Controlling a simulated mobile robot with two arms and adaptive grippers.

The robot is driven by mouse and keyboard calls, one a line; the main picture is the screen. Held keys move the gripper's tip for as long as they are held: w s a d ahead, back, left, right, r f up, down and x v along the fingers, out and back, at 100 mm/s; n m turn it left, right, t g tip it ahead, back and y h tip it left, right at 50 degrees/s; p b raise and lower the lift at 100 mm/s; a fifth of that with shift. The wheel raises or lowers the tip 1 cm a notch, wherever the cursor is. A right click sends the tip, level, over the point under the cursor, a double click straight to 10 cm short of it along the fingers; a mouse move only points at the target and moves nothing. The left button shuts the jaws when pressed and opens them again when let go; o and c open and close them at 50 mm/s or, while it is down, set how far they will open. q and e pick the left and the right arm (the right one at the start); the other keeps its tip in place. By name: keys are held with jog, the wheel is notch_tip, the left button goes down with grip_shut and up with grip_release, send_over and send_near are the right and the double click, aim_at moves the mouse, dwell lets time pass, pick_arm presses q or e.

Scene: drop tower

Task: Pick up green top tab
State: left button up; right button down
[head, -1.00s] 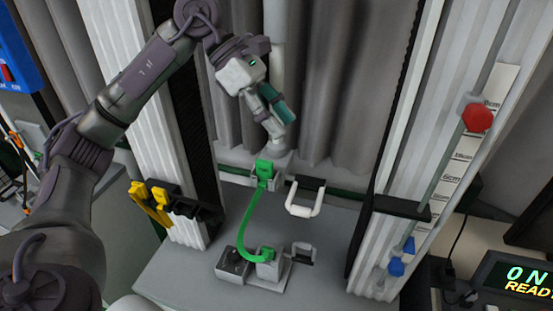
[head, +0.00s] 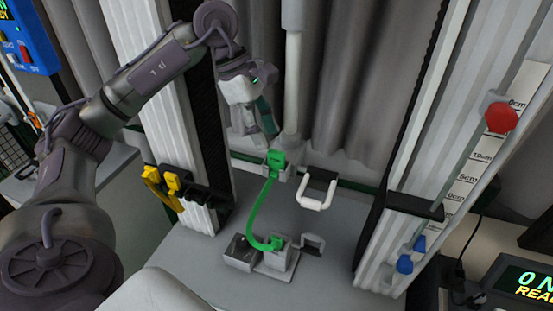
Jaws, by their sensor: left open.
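The green top tab (head: 276,158) sits at the upper end of a green curved strap (head: 257,208), in a small grey holder below a vertical white rod. The strap's lower end is at a grey block (head: 276,257) on the grey base plate. The far finger is partly hidden behind the near one. My right gripper is not in view.
A white handle (head: 316,190) stands just right of the tab. Yellow clips (head: 163,184) hang on a black bracket at the left column. The right column carries a ruler (head: 478,150), a red knob (head: 501,117) and blue knobs (head: 405,264). A lit display (head: 530,283) is at lower right.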

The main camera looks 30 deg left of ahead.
aim_at(279, 152)
pick_arm(q)
jog(key=d+f+p, duration=0.1)
jog(key=d+f, duration=0.1)
jog(key=f, duration=0.1)
jog(key=shift+d, duration=0.1)
jog(key=shift+f, duration=0.2)
grip_shut()
jog(key=shift+w+r, duration=0.1)
jog(key=shift+r, duration=0.6)
notch_tip(279, 152, up, 9)
jog(key=b, duration=0.1)
jog(key=shift+f+b, duration=0.15)
jog(key=shift+b, duration=0.15)
jog(key=shift+d, duration=0.1)
